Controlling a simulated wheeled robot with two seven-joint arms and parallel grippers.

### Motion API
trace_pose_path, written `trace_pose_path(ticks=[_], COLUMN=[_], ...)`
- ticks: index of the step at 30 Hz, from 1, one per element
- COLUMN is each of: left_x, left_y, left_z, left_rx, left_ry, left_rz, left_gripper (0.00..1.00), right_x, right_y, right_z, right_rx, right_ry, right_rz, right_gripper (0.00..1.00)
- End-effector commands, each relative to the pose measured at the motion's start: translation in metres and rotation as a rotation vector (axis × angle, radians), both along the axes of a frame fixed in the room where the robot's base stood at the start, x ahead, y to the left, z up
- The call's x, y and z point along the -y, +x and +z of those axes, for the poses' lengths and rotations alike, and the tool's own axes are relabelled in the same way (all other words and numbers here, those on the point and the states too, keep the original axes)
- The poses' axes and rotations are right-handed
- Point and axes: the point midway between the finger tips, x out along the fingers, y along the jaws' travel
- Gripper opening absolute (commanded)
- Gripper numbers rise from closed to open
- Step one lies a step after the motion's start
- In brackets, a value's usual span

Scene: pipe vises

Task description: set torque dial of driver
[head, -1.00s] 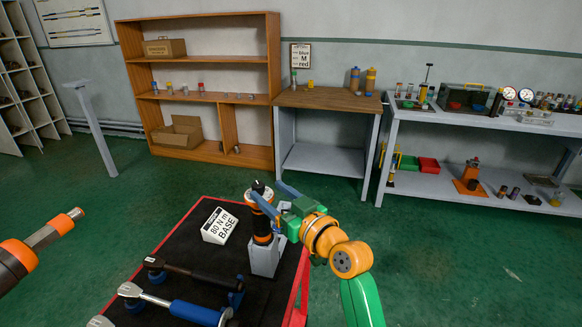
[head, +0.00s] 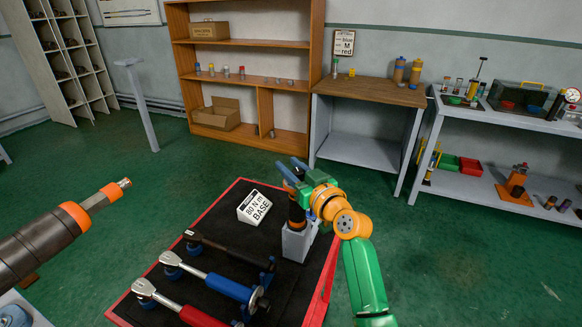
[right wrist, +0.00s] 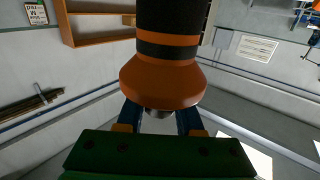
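The driver (head: 296,213), dark with orange bands, stands upright in a grey block on the black mat. My right gripper (head: 294,170) is at its top end, its blue fingers to either side of the dial end, which they mostly hide. In the right wrist view the driver's body (right wrist: 168,45) fills the upper middle. Its flared orange collar (right wrist: 163,84) hides part of my right gripper's fingers (right wrist: 160,118); a silver part shows between them. Whether they press on it I cannot tell. My left gripper is not in view.
A sign reading "80 N m BASE" (head: 254,207) stands left of the driver. Torque wrenches (head: 215,280) lie on the red-edged tray (head: 327,292). A dark tool-like shape with an orange collar (head: 74,216) juts in at left; its holder is unseen. Shelves and benches stand behind.

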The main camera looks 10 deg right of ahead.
Motion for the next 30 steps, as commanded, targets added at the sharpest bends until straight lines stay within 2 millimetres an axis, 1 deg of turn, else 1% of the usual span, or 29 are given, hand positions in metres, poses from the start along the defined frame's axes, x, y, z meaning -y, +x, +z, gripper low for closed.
trace_pose_path(ticks=[1, 2, 3, 6, 8, 10, 12, 14, 18, 22, 23, 24, 26, 30], left_x=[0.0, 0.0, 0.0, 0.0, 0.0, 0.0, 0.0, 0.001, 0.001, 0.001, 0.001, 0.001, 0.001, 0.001], left_y=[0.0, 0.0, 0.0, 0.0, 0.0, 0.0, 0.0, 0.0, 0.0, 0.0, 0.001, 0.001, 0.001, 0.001], left_z=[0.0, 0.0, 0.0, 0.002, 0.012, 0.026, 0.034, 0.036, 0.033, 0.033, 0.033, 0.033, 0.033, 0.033], left_rx=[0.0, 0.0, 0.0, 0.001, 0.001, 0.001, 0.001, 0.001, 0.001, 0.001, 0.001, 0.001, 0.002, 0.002], left_ry=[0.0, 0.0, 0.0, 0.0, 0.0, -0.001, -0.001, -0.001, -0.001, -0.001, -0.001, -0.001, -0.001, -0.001], left_rz=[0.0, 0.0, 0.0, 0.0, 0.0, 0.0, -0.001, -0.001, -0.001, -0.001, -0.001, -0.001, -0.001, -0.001], left_gripper=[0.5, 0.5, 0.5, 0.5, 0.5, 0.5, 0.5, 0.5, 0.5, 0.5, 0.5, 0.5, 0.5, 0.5], right_x=[0.0, 0.0, 0.0, 0.0, 0.0, 0.002, 0.003, 0.004, 0.004, 0.004, 0.004, 0.004, 0.004, 0.005], right_y=[0.0, 0.0, 0.0, 0.0, 0.0, 0.0, 0.001, 0.001, 0.001, 0.001, 0.001, 0.001, 0.001, 0.001], right_z=[0.0, 0.0, 0.0, 0.001, 0.004, 0.007, 0.006, 0.004, 0.0, 0.0, 0.0, 0.0, 0.0, 0.0], right_rx=[0.0, 0.0, 0.0, -0.001, -0.004, -0.005, -0.005, -0.003, 0.0, 0.001, 0.001, 0.001, 0.001, 0.001], right_ry=[0.0, 0.0, 0.0, 0.0, -0.001, -0.001, 0.0, 0.0, -0.001, -0.001, -0.001, -0.001, -0.001, -0.001], right_rz=[0.0, 0.0, 0.0, -0.004, -0.029, -0.078, -0.119, -0.14, -0.152, -0.151, -0.151, -0.151, -0.151, -0.151], right_gripper=[0.12, 0.04, 0.0, 0.0, 0.0, 0.0, 0.0, 0.0, 0.0, 0.0, 0.38, 0.48, 0.65, 0.66])
